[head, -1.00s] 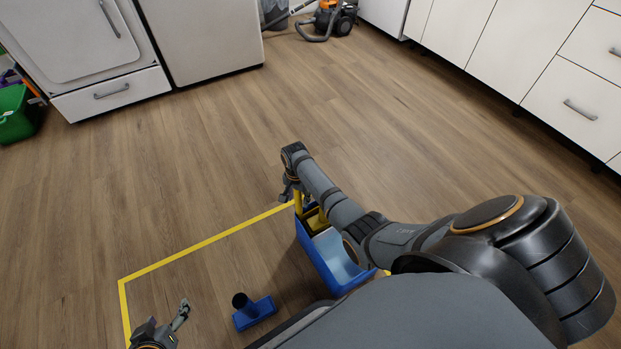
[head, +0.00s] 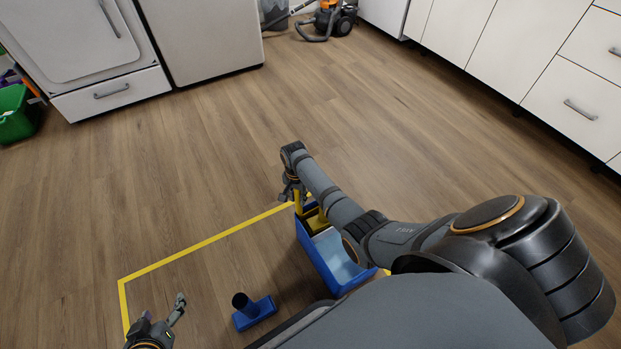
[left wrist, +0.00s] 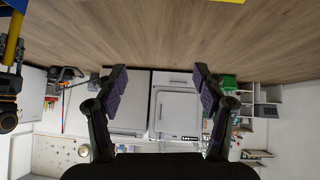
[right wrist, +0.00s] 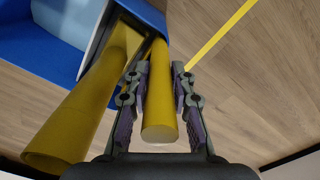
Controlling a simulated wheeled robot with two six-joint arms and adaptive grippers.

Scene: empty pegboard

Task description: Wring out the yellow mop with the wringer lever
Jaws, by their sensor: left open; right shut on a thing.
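A blue mop bucket (head: 316,262) with a pale blue inside stands on the floor, partly hidden by my right arm. Its yellow wringer (head: 317,221) is at the far end. My right gripper (right wrist: 161,78) is shut on a yellow bar with a flat round end (right wrist: 159,110), apparently the wringer lever. A thicker yellow cylinder (right wrist: 80,130) slants beside it; I cannot tell whether this is the mop handle. No mop head is clearly visible. My left gripper (head: 162,318) is open and empty, left of the bucket; its spread fingers show in the left wrist view (left wrist: 160,80).
A blue floor piece with a dark socket (head: 253,312) lies between my left gripper and the bucket. Yellow tape (head: 200,243) marks the floor. White cabinets (head: 530,55) stand at right, a green bin (head: 15,118) at far left. The middle floor is clear.

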